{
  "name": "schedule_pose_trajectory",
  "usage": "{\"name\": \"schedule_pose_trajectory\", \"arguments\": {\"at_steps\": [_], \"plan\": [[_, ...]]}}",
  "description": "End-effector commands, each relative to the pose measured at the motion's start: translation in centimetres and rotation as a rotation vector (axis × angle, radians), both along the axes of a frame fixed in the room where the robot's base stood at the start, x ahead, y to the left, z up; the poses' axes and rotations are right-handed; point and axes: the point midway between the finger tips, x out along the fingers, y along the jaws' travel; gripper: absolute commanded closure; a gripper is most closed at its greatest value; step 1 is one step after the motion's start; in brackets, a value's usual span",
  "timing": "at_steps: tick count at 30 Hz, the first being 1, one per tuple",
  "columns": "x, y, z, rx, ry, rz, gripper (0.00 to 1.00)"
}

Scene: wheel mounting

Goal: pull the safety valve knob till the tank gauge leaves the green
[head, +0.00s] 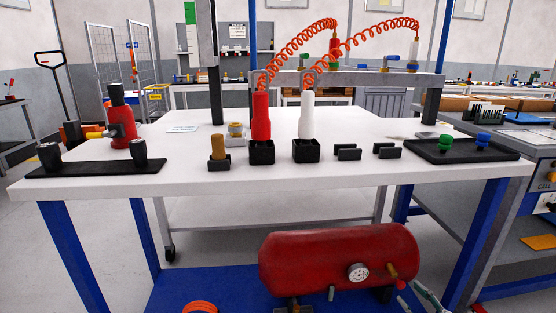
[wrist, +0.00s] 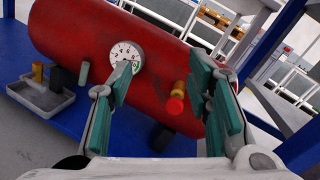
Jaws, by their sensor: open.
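The red tank (head: 315,262) lies on the blue lower shelf under the bench, and it fills much of the wrist view (wrist: 75,32). Its round white gauge (head: 358,272) faces outward; in the wrist view the gauge (wrist: 122,54) is partly covered by my left finger, and I cannot read its needle. The safety valve is brass with a red knob (wrist: 174,106), right of the gauge; the knob also shows small in the head view (head: 400,284). My gripper (wrist: 163,66) is open and empty, with teal pads either side of the knob's line of sight. Contact is not visible.
A grey tray (wrist: 40,97) with small brass and dark parts sits on the shelf, left in the wrist view. A blue table leg (head: 478,240) stands right of the tank. The white bench top (head: 200,180) is above, holding tools and holders.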

Motion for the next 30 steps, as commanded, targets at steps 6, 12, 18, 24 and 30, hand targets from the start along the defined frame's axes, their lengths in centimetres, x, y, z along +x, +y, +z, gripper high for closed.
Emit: {"name": "schedule_pose_trajectory", "arguments": {"at_steps": [6, 12, 18, 24, 30], "plan": [[1.1, 6.8, 9.5, -0.164, -0.046, 0.350, 0.55], [-0.4, 13.5, 16.4, -0.312, -0.060, 0.651, 0.55], [-3.9, 19.6, 22.1, -0.472, -0.055, 0.932, 0.55], [-8.9, 24.6, 26.6, -0.649, -0.033, 1.185, 0.55], [-14.8, 28.0, 30.0, -0.846, 0.002, 1.402, 0.55]]}}
